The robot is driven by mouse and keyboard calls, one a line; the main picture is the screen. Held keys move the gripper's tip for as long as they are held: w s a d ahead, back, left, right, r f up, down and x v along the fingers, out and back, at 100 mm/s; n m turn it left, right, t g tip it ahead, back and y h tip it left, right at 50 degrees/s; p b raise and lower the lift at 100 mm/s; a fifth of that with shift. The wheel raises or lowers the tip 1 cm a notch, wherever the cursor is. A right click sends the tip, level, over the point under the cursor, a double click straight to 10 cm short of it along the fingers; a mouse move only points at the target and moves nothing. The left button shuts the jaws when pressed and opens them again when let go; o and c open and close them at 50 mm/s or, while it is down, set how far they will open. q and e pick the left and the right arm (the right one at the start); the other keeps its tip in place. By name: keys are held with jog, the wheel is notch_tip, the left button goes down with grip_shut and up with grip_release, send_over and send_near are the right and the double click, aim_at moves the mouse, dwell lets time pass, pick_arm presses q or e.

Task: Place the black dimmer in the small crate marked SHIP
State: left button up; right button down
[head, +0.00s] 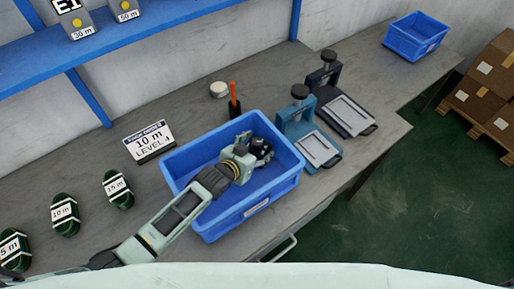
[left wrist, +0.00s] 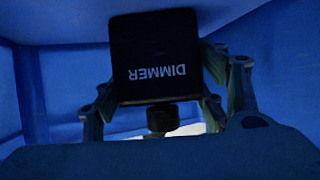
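The black dimmer (left wrist: 156,62) fills the middle of the left wrist view, with its white DIMMER lettering upside down and a round knob below it. In the head view it is a dark shape (head: 262,149) at the tip of my left gripper (head: 247,150), inside the large blue crate (head: 233,222). The left gripper's fingers lie against both sides of the dimmer. Whether the dimmer touches the crate floor is unclear. A small blue crate (head: 414,40) stands at the table's far right end; no SHIP mark is readable on it. My right gripper is not in view.
Two presses, one blue (head: 303,132) and one dark (head: 338,98), stand right of the large crate. A sign (head: 148,141) and several green coils (head: 65,215) lie left. Boxes (head: 488,85) stand on the floor.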

pick_arm(q)
jog(key=shift+o, duration=1)
jog(key=shift+r, duration=0.35)
jog(key=shift+s+a, duration=0.15)
jog(key=shift+s, duration=0.1)
jog(key=v, duration=1.1)
jog(key=shift+s, duration=0.15)
jog(key=shift+a+r, duration=0.15)
